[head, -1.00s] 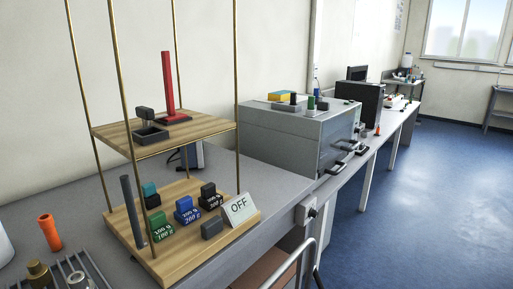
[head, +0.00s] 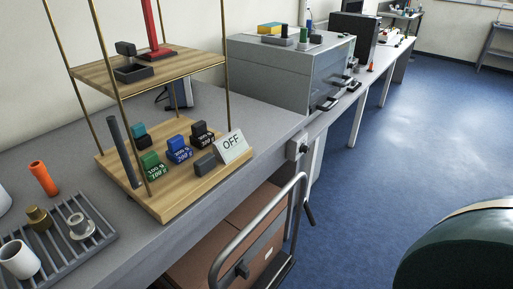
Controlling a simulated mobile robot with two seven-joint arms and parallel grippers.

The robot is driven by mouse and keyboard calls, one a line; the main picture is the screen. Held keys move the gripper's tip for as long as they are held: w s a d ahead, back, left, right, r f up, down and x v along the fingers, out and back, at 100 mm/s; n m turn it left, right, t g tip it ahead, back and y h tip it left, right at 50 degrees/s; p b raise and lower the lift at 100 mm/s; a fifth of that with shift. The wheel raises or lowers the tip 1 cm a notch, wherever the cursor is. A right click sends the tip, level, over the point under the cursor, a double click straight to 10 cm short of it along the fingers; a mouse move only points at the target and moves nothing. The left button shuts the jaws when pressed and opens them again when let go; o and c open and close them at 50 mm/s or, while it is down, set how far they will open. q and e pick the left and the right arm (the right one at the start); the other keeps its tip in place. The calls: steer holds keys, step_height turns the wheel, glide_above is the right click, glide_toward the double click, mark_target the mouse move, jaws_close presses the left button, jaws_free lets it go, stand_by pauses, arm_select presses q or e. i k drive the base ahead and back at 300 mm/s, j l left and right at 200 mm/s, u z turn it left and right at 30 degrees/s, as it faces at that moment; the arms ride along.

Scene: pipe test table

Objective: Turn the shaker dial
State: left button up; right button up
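A two-tier wooden stand (head: 190,205) with brass rods is on the grey bench at left, and I cannot tell if it is the shaker. A white card reading "OFF" (head: 232,146) leans at the right end of its lower board. A small light box with a dark round knob (head: 303,148) is on the bench's front edge, right of the stand; I cannot tell if this is the shaker dial. Neither gripper is in view.
Green (head: 152,166), blue (head: 179,149) and black (head: 202,134) weights sit on the lower board. A slotted rack (head: 68,240) holds fittings at lower left. A grey oven-like box (head: 290,75) stands farther along. A metal-railed cart (head: 245,235) is below the bench edge.

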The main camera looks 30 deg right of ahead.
mark_target(304, 149)
steer(key=i+l+u, duration=0.15)
steer(key=l, duration=0.4)
steer(key=l+u, duration=0.2)
steer(key=l, duration=0.3)
steer(key=i+l, duration=0.1)
steer(key=l, duration=2.05)
steer(key=i+l, duration=0.15)
steer(key=l, duration=1.95)
steer(key=i, duration=0.05)
